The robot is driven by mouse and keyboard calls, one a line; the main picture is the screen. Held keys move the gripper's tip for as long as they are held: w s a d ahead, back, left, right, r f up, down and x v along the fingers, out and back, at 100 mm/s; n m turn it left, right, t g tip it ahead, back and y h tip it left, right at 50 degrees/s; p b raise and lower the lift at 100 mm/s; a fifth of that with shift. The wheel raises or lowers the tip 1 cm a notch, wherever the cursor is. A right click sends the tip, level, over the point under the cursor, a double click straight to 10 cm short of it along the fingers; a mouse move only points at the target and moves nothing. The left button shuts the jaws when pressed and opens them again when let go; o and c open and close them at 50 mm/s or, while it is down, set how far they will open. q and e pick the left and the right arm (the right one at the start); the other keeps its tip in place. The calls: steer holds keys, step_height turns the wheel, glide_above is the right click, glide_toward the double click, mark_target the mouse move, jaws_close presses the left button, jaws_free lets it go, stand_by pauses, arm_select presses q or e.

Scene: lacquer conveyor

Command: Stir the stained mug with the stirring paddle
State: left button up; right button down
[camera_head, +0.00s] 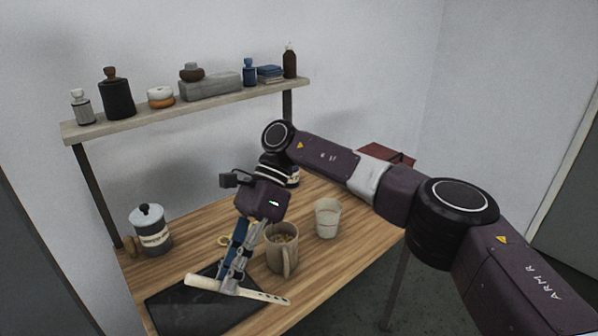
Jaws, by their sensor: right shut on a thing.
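The stirring paddle (265,295) is cream, long and flat, with holes toward its right end. My right gripper (232,282) points down and is shut on the paddle near its middle. The paddle lies nearly level over the dark mat (170,312), its right end past the mat's edge; I cannot tell whether it touches the mat. The brown stained mug (285,262) stands upright just right of the gripper, handle toward the viewer, with brownish contents in it. My left gripper is not in view.
A pale cup (327,218) stands right of the mug on the wooden table (330,255). A shelf (215,104) with bottles runs behind. Something red (385,156) is partly hidden behind my arm.

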steer(key=w+r+m+t+y+p, duration=0.2)
steer(key=w+r+m+t+y, duration=0.8)
steer(key=m+t, duration=0.4)
steer(key=w+d+m+t+h+p, duration=0.1)
steer(key=w+d+m+t+h, duration=0.1)
steer(key=w+d+m+t, duration=0.35)
arm_select(q)
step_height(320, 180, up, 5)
steer(key=p, duration=0.1)
arm_select(e)
steer(key=w+d+f+m+t+h+b, duration=0.1)
steer(key=w+d+f+t+h+b, duration=0.15)
steer(key=w+d+f, duration=0.35)
steer(key=w+d+f+m+t+h+b, duration=0.1)
steer(key=d+f+t+b, duration=0.25)
steer(key=d, duration=0.35)
arm_select(q)
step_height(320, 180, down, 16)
steer(key=b, duration=0.9)
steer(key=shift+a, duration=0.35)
arm_select(e)
steer(key=a+f, duration=0.4)
steer(key=f, duration=0.6)
steer(key=shift+a+f, duration=0.2)
steer(key=shift+f, duration=0.2)
steer(key=shift+s, duration=0.15)
